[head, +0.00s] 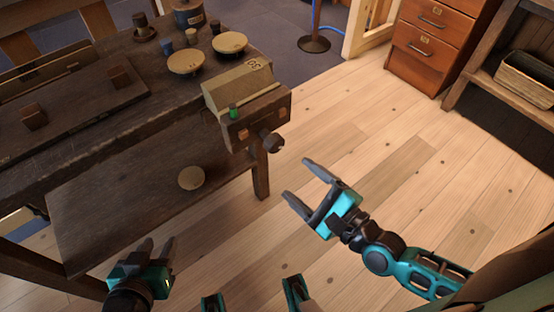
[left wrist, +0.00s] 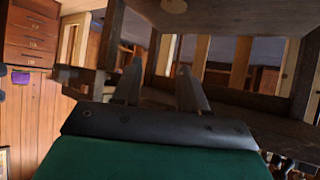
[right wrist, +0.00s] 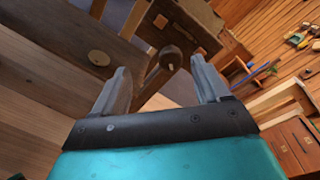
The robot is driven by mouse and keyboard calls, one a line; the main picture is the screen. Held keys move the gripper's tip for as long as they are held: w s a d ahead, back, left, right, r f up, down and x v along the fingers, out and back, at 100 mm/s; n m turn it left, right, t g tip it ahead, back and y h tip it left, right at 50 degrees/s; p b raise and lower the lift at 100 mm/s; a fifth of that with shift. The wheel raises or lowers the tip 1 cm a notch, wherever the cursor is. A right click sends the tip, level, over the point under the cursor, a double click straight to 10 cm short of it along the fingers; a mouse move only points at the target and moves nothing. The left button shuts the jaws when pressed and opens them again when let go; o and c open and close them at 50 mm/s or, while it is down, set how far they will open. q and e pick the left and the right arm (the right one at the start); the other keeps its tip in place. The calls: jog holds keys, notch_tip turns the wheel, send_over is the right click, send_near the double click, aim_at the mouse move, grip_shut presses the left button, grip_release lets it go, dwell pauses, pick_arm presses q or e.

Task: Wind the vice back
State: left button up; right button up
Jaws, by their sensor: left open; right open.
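The vice (head: 255,118) is on the right end of the dark workbench. Its wooden front jaw faces the floor side, with a small green piece (head: 233,113) at its top edge. A dark round handle (head: 272,143) sticks out from the jaw. In the right wrist view the handle (right wrist: 171,58) appears between the fingertips but farther away. My right gripper (head: 298,178) is open and empty, right of and nearer than the handle, not touching it. My left gripper (head: 159,243) is open and empty, low in front of the bench. Whether the jaws grip anything is unclear.
Pale round-topped pieces (head: 186,62) and small pegs stand on the workbench (head: 90,130). A pale disc (head: 191,178) lies on its lower shelf. A drawer cabinet (head: 432,45) and a shelf with a basket (head: 525,78) stand right. The plank floor between is clear.

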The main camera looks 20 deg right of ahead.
aim_at(278, 146)
notch_tip(278, 146, down, 3)
jog(key=w+d+m+t+b, duration=0.1)
jog(key=d+m+b, duration=0.2)
jog(key=m, duration=0.6)
jog(key=shift+h, duration=0.4)
jog(key=x, duration=1.1)
jog(key=shift+w, duration=0.25)
jog(key=shift+b+x, duration=0.3)
jog(key=shift+x, duration=0.45)
jog(key=c, duration=1)
